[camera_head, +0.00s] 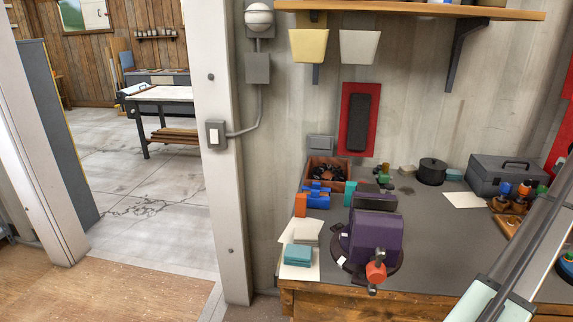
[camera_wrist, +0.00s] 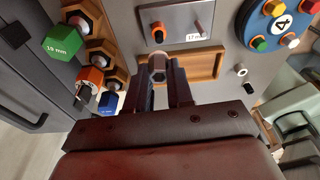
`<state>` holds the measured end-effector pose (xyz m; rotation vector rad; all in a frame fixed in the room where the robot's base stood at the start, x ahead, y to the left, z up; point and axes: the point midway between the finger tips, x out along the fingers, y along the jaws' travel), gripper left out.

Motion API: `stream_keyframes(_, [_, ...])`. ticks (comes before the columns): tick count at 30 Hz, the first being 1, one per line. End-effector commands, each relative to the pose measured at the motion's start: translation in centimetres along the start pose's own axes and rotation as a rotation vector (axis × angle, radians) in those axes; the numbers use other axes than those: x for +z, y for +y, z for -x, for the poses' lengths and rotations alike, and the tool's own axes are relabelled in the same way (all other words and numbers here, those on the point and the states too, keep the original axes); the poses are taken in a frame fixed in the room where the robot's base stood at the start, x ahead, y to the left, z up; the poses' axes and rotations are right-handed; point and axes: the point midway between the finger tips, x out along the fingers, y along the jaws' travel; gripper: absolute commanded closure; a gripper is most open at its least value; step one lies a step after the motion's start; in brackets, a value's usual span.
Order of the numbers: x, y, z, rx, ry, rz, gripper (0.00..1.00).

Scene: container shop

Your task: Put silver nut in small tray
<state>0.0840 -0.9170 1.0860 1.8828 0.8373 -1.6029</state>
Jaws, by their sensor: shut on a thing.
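In the wrist view a silver hexagonal nut (camera_wrist: 157,62) sits between the fingertips of my gripper (camera_wrist: 160,72). My gripper is shut on it, and its dark fingers hide part of it. A shallow wooden tray (camera_wrist: 208,66), which looks like the small tray, lies just beyond the fingertips. The nut overlaps the tray's left part in this view. I cannot tell how high the nut is above it. In the head view my gripper is out of sight.
Wooden holders with a green nut (camera_wrist: 62,46), an orange nut (camera_wrist: 90,76) and a blue nut (camera_wrist: 108,103) stand left of the tray. A grey panel (camera_wrist: 180,30) lies behind it. A round blue disc (camera_wrist: 262,18) with coloured nuts is at right. A purple vise (camera_head: 375,238) stands on the bench.

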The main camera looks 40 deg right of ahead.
Motion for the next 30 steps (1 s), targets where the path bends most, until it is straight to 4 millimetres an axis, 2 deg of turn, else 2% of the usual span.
stream_keyframes(1, [1.4,-0.1,0.8,0.005,-0.023,-0.013,1.0])
stream_keyframes(11, [0.3,-1.0,0.5,0.024,-0.021,-0.137,1.0])
stream_keyframes(20, [-2.5,-2.6,0.0,0.074,-0.011,-0.444,1.0])
stream_keyframes(30, [-5.9,-4.9,-0.6,0.152,-0.002,-0.916,1.0])
